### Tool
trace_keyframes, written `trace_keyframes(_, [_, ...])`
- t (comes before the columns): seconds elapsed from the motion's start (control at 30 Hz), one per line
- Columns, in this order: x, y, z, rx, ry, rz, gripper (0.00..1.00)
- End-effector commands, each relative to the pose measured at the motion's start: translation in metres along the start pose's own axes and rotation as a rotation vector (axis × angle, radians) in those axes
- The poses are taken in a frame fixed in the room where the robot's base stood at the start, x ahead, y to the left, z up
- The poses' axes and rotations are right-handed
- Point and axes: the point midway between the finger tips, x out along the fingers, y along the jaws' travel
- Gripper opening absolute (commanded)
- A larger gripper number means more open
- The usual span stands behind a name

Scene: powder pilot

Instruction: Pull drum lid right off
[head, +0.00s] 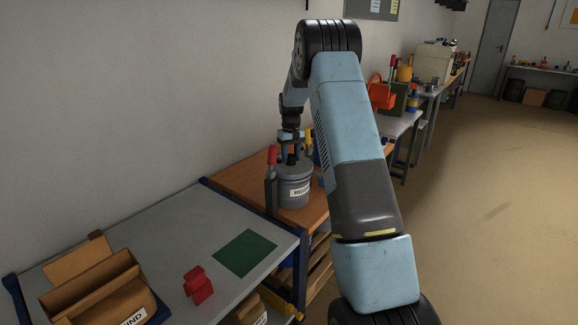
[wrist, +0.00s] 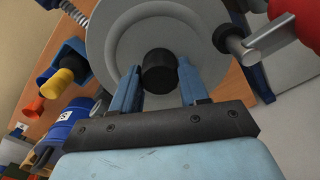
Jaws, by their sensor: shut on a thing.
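A grey drum (head: 294,188) with a white label stands on the brown wooden bench in the head view. Its round grey lid (wrist: 118,35) fills the middle of the wrist view, with a black knob (wrist: 158,70) at its centre. My gripper (wrist: 158,78) is shut on the knob, one blue finger on each side of it. In the head view my gripper (head: 291,146) is above the drum and small. The lid looks to be on or very near the drum; I cannot tell whether there is a gap between them.
A red-handled lever (head: 271,157) stands upright at the drum's left. The near grey bench holds a green mat (head: 245,253), a red block (head: 198,286) and a cardboard bin (head: 95,285). A blue container (wrist: 72,122) and a yellow-tipped part (wrist: 64,78) are left of the lid.

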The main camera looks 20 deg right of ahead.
Motion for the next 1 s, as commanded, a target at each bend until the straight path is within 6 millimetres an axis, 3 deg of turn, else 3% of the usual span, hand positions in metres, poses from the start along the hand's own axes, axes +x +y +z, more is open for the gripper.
trace_keyframes(0.33, [-0.0002,0.0,-0.0001,0.0,0.0,0.0,0.0])
trace_keyframes(1.0, [-0.0062,0.0002,-0.0005,0.0,0.002,0.0,0.0])
